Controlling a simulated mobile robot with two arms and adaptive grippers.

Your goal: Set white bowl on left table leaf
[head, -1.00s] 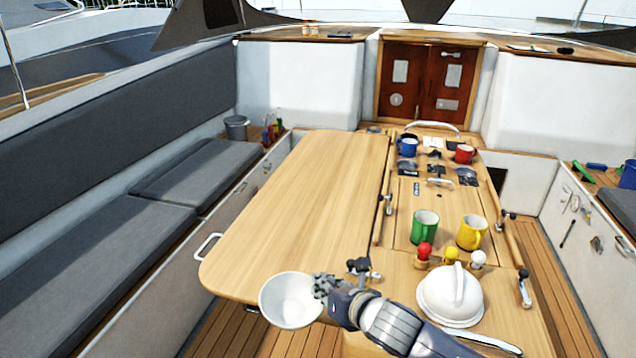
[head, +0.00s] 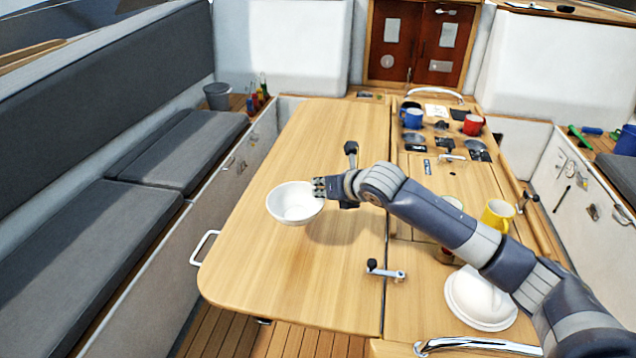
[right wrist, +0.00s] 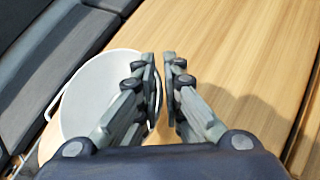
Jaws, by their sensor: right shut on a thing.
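The white bowl (head: 293,205) is upright over the middle of the left table leaf (head: 252,262), a bare light-wood panel. My right gripper (head: 320,188) is shut on the bowl's right rim, and its arm reaches in from the right. In the right wrist view the bowl (right wrist: 92,98) shows at the left, with its rim between the fingers of my gripper (right wrist: 163,85). A shadow lies on the leaf near the bowl; I cannot tell whether the bowl touches the wood. My left gripper is not in view.
A white domed object (head: 480,300) is at the near right. A crank handle (head: 385,272) sits by the leaf's seam. The leaf around the bowl is clear.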

